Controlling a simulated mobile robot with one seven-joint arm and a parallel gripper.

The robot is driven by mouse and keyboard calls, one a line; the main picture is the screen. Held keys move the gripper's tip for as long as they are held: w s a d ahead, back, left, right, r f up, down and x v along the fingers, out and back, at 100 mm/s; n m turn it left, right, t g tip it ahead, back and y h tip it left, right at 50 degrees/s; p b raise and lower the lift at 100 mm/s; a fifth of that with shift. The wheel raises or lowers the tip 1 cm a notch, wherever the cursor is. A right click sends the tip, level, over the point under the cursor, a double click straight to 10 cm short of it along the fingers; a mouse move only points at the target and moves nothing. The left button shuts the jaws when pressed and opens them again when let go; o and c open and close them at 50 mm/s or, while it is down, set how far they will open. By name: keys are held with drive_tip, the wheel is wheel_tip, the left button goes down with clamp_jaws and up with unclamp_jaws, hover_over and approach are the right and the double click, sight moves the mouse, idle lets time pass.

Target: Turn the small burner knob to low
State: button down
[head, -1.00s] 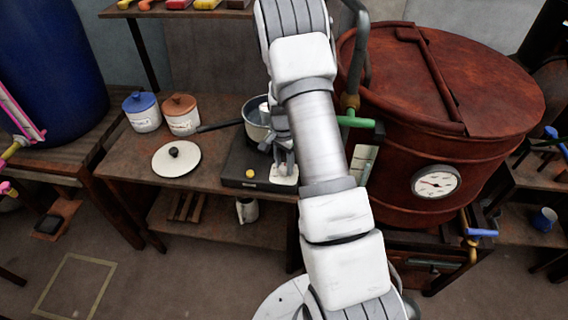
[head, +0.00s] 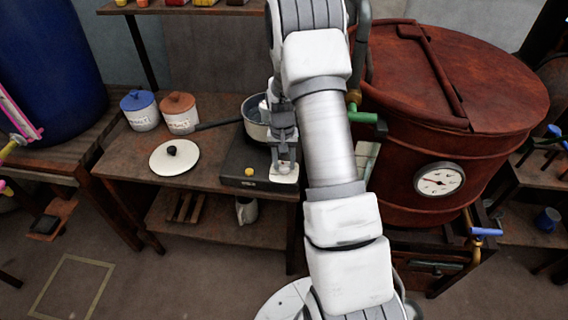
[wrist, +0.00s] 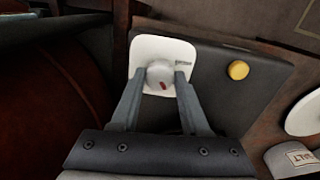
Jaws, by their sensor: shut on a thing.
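The small burner knob (wrist: 160,74) is a round pale grey knob with a red mark, on a white plate (wrist: 178,50) at the corner of the dark burner (wrist: 215,85). In the wrist view my gripper (wrist: 162,80) has a finger on each side of the knob and is shut on it. In the head view my gripper (head: 284,160) reaches down to the white plate (head: 286,176) at the burner's (head: 238,160) front right, and the knob is hidden there. Lettering on the plate is too small to read.
A yellow button (head: 249,171) is on the burner's front. A saucepan (head: 256,117) stands on the burner, handle pointing left. A white lid (head: 174,158) and two jars (head: 140,110) are on the table. A rusty red vat (head: 440,110) stands close at right.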

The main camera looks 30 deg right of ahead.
sight(282, 165)
drive_tip(key=shift+n, duration=2)
drive_tip(key=shift+c, duration=1.9)
unclamp_jaws()
drive_tip(key=shift+r, duration=0.1)
wheel_tip(282, 165, up, 17)
drive_tip(key=p, duration=0.1)
drive_tip(key=shift+a+r+p, duration=0.15)
drive_tip(key=shift+a+p, duration=0.15)
